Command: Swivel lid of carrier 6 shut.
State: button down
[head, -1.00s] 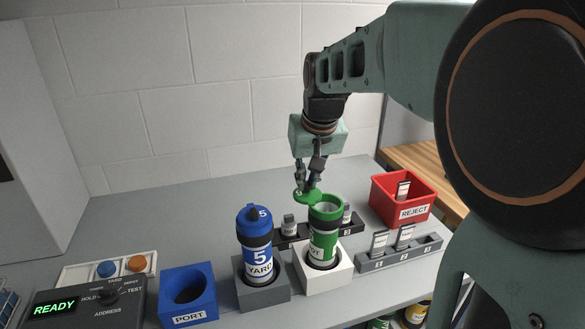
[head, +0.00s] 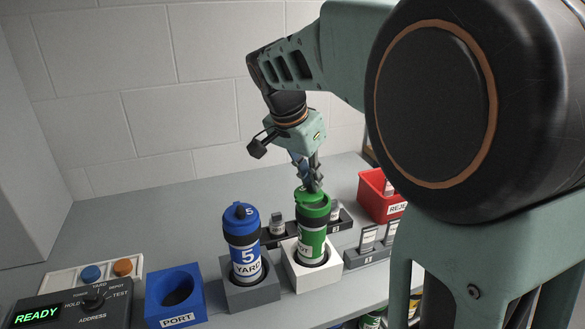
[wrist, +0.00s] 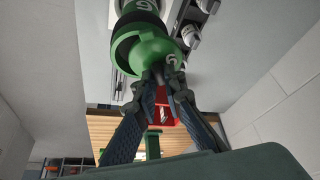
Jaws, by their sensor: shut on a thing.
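Carrier 6 is the green carrier (head: 313,230), upright in the white holder (head: 296,272).
The blue carrier 5 (head: 241,240) stands upright in a grey holder just left. A blue PORT block (head: 160,296) and a control box (head: 60,308) are farther left. Dark racks with small labelled pieces stand behind and right. A red REJECT bin (head: 372,196) is at the right.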

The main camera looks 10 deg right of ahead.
jog(key=m, duration=0.1)
jog(key=s+m+g, duration=0.1)
jog(key=m, duration=0.3)
jog(key=shift+s+d+g+h, duration=0.35)
jog(key=shift+g+h, duration=0.05)
jog(key=shift+m, duration=0.3)
jog(key=c, duration=2)
grip_release()
jog(key=shift+r, duration=0.1)
jog(key=v, duration=1.1)
jog(key=shift+a+r, duration=0.25)
jog(key=shift+r, duration=0.1)
